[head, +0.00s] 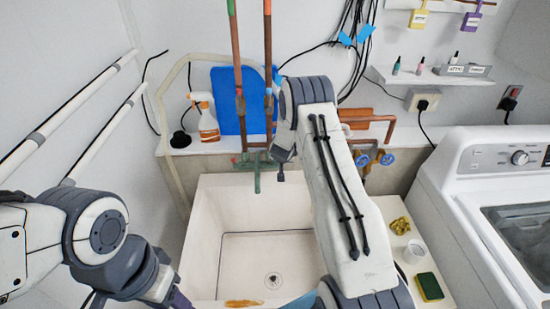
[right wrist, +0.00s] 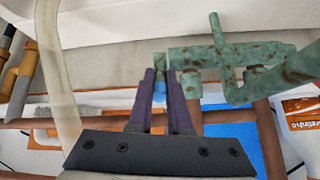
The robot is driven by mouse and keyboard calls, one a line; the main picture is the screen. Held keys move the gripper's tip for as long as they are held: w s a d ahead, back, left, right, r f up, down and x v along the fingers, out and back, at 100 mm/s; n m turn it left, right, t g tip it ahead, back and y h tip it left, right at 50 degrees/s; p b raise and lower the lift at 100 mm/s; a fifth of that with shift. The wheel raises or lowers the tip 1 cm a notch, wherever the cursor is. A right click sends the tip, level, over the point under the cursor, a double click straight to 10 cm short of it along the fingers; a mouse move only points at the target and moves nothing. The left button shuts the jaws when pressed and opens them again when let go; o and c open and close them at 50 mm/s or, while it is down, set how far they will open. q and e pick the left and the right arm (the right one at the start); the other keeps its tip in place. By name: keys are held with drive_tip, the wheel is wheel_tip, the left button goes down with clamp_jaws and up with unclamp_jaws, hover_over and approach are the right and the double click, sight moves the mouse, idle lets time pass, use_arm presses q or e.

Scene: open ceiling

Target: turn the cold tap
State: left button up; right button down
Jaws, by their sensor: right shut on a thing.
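The green, weathered tap fitting (head: 254,168) stands at the back of the white sink, and its pipework (right wrist: 215,56) fills the upper right of the right wrist view. My right gripper (right wrist: 161,78) is shut on the cold tap handle (right wrist: 160,92), a small part with blue showing between the purple fingers. Most of that handle is hidden by the fingers. In the head view my right arm and wrist hide the right side of the tap. My left gripper is mostly cut off at the bottom left of the head view, with only a purple bit showing.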

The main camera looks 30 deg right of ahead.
drive_tip(key=shift+w+r, duration=0.15)
drive_tip(key=c, duration=0.9)
unclamp_jaws()
drive_tip(key=shift+o, duration=0.2)
drive_tip(key=shift+a+r, duration=0.1)
drive_tip(key=b+v, duration=0.1)
drive_tip(key=v, duration=0.9)
